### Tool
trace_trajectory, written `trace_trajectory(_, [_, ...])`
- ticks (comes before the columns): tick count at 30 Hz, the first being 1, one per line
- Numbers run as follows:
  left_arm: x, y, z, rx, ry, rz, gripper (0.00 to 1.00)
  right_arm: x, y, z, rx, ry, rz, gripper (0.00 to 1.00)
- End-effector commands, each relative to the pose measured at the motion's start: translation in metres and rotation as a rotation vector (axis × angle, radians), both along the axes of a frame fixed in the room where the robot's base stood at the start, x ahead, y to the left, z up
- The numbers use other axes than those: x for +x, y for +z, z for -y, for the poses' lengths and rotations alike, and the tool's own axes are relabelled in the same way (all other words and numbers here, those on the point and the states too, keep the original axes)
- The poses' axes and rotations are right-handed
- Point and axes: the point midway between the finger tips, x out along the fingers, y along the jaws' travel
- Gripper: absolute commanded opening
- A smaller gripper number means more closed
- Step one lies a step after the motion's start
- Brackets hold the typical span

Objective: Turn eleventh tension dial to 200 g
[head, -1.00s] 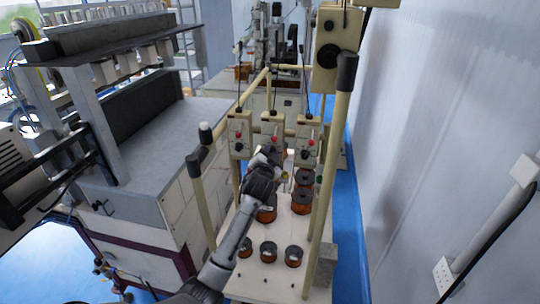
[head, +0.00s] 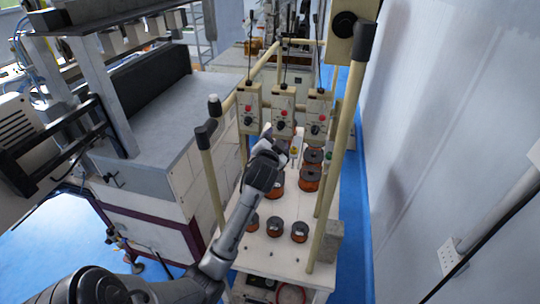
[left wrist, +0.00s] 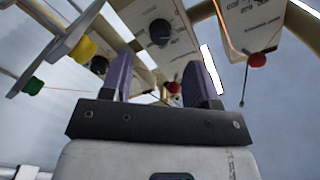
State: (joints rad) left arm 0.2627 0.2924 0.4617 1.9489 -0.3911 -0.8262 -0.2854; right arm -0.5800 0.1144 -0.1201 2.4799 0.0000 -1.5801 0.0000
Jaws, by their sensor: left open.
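Three cream tension boxes hang in a row in the head view: left (head: 249,98), middle (head: 283,97) and right (head: 319,103). Each has a red knob and a dark dial; I cannot read which dial is the eleventh. My left gripper (head: 281,138) is just below the middle box, over the spool table. In the left wrist view its two purple fingers (left wrist: 160,68) are apart with nothing between them. A black dial (left wrist: 160,32) on a box face shows beyond and above the gap, apart from the fingers. Scale marks are too small to read. My right gripper is not in view.
Copper-coloured spools (head: 275,229) stand on the pale table (head: 262,255) below. Cream frame posts (head: 330,170) rise close on both sides. A grey machine (head: 165,115) is at the left and a white wall (head: 450,120) at the right.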

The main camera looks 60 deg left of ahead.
Motion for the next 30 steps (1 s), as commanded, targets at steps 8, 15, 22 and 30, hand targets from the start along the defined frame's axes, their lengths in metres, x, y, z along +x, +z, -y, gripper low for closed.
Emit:
trace_trajectory(8, [-0.035, -0.001, 0.037, 0.001, -0.001, 0.001, 0.55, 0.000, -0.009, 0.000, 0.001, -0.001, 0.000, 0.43])
trace_trajectory(15, [-0.050, 0.000, 0.053, 0.000, 0.000, 0.000, 0.55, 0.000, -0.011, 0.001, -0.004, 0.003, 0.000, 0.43])
trace_trajectory(22, [-0.054, 0.000, 0.057, 0.000, 0.000, 0.000, 0.55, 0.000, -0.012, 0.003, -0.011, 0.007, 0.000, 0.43])
trace_trajectory(30, [-0.053, 0.000, 0.056, 0.000, 0.000, 0.000, 0.55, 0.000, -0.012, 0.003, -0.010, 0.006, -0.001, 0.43])
